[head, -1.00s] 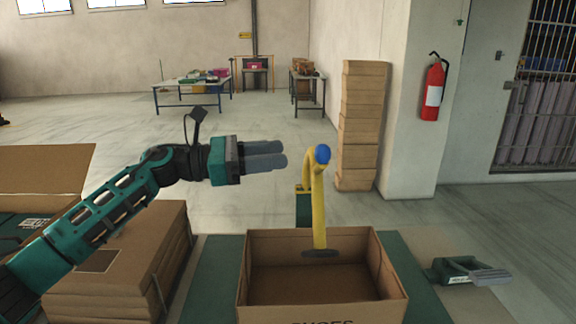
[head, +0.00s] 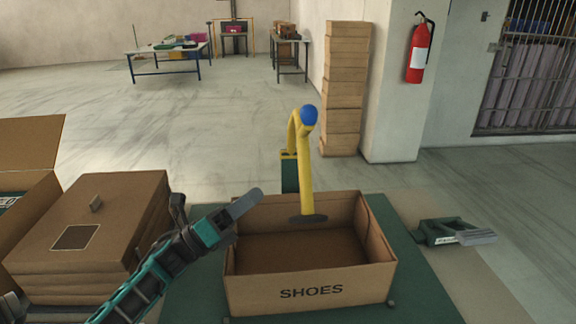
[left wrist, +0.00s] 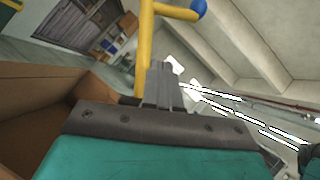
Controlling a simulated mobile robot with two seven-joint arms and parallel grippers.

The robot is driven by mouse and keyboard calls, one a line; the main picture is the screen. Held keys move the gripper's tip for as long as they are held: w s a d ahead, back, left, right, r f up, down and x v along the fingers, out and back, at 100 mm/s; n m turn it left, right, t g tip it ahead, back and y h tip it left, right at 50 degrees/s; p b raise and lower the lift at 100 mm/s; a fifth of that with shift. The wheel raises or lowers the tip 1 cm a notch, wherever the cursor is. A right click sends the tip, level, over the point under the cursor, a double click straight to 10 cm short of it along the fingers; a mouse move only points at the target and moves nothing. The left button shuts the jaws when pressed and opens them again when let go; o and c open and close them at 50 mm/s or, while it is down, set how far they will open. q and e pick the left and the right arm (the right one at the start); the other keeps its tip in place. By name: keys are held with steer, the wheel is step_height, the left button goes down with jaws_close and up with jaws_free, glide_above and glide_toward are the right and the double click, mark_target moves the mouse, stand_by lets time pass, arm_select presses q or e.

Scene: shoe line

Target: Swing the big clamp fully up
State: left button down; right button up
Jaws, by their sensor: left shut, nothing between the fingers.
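The big clamp (head: 305,165) is a yellow bent bar with a blue ball (head: 309,116) at its top and a dark flat pad (head: 307,219) at its lower end. The pad hangs over the open shoe box; whether it touches anything is unclear. Its green post (head: 289,173) stands behind the box. My left gripper (head: 256,194) is shut and empty, at the box's left rim, left of the bar and apart from it. In the left wrist view the fingers (left wrist: 164,85) point toward the yellow bar (left wrist: 145,45), with the blue ball (left wrist: 199,8) above. My right gripper is not seen.
The open box (head: 312,290) marked SHOES stands on a green mat (head: 416,285). Stacked flat cartons (head: 110,200) lie left, near my left arm. A green and grey tool (head: 452,233) lies right. A box stack (head: 342,90) stands behind.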

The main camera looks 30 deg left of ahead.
mark_target(299, 163)
arm_select(q)
steer(key=a+r+p+x, duration=0.2)
steer(key=x, duration=1)
steer(key=shift+w+p, duration=0.2)
steer(key=shift+p, duration=0.2)
steer(key=shift+r, duration=0.1)
